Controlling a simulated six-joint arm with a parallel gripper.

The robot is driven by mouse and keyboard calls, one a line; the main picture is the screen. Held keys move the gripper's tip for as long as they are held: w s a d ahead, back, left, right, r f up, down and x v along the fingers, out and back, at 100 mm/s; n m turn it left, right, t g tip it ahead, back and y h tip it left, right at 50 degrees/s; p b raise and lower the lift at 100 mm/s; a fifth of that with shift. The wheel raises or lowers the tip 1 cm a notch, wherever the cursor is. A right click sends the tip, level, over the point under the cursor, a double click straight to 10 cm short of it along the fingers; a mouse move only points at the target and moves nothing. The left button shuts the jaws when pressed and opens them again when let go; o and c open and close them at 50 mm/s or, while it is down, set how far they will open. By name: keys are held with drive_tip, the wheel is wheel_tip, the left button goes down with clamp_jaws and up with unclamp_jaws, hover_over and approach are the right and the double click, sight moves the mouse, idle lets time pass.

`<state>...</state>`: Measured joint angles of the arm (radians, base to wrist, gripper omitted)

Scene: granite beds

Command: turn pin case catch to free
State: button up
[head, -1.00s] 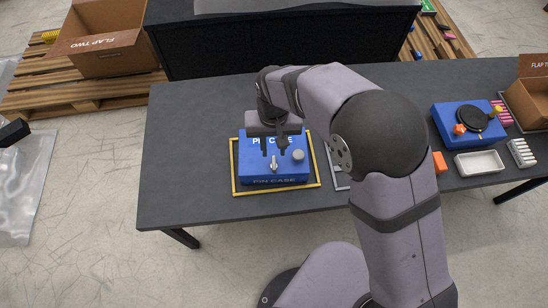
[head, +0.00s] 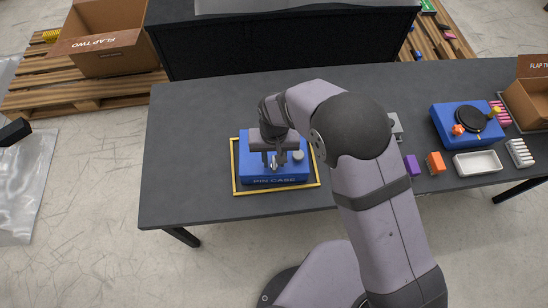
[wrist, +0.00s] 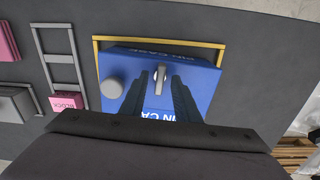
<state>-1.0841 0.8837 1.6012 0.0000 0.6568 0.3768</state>
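The blue pin case (head: 258,174) sits inside a yellow frame on the dark table; it also shows in the wrist view (wrist: 205,72). Its catch, a small pale lever (wrist: 160,77), stands on the top face, roughly lengthwise in the wrist picture. A round grey knob (wrist: 112,88) is beside it, also in the head view (head: 298,155). My gripper (head: 273,163) is over the case, pointing down. In the wrist view its two dark fingers (wrist: 159,84) are apart, one on each side of the catch, with gaps visible. I cannot tell whether they touch it.
The yellow frame (head: 235,180) surrounds the case. To the right are a purple block (head: 411,166), an orange block (head: 436,163), a white tray (head: 478,163) and another blue case (head: 440,122). The table left of the frame is clear.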

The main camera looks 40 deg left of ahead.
drive_tip(key=shift+c, duration=0.2)
clamp_jaws()
drive_tip(key=n, duration=0.6)
drive_tip(key=shift+n, duration=0.3)
drive_tip(key=n, duration=1.1)
drive_tip(key=shift+n, duration=0.3)
idle(0.4)
